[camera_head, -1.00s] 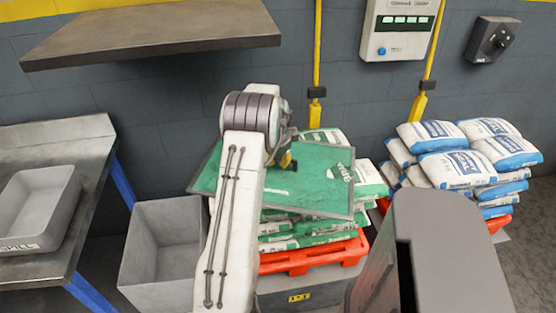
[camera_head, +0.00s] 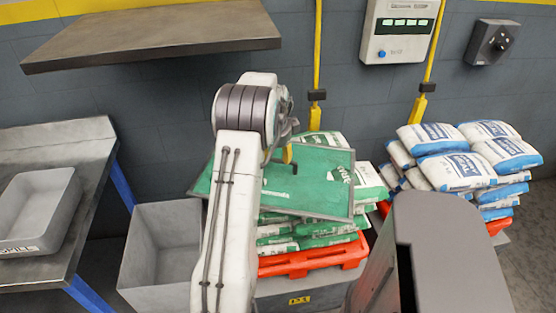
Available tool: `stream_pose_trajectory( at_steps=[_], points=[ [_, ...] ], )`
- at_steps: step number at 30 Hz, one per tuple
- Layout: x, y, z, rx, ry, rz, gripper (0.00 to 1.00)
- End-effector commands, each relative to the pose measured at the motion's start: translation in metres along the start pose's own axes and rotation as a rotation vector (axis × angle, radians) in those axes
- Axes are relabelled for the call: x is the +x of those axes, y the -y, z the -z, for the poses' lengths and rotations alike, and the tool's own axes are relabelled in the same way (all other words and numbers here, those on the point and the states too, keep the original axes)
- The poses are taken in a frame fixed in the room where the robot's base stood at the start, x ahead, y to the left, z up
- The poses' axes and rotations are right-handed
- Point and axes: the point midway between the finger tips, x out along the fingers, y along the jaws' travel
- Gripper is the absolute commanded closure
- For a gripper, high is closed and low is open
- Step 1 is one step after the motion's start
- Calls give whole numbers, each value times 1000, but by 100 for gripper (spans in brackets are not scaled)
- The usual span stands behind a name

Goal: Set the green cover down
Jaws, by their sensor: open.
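The green cover (camera_head: 315,192) is a flat, dark-edged sheet with pale lettering at its right. It lies across the top of the green-and-white sacks (camera_head: 285,243), which are stacked on a red pallet (camera_head: 310,262). My gripper (camera_head: 287,155) is open and sits just above the far middle part of the cover. I cannot tell whether the fingers still touch the cover.
A blue-and-white sack stack (camera_head: 465,165) stands at the right. An empty grey bin (camera_head: 150,250) is left of the pallet. A metal table (camera_head: 85,148) with a grey tray (camera_head: 35,205) is at far left. A shelf (camera_head: 150,38) juts out above, and yellow posts (camera_head: 418,108) stand behind.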

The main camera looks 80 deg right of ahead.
Motion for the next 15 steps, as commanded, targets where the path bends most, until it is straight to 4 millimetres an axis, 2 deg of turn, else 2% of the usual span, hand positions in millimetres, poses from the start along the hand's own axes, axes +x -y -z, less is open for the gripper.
stream_pose_trajectory(
  at_steps=[9, 15],
  points=[
    [-48, 0, 0, 0, 0, 3, 54],
    [-63, 0, -1, 0, 0, 2, 54]
  ],
)
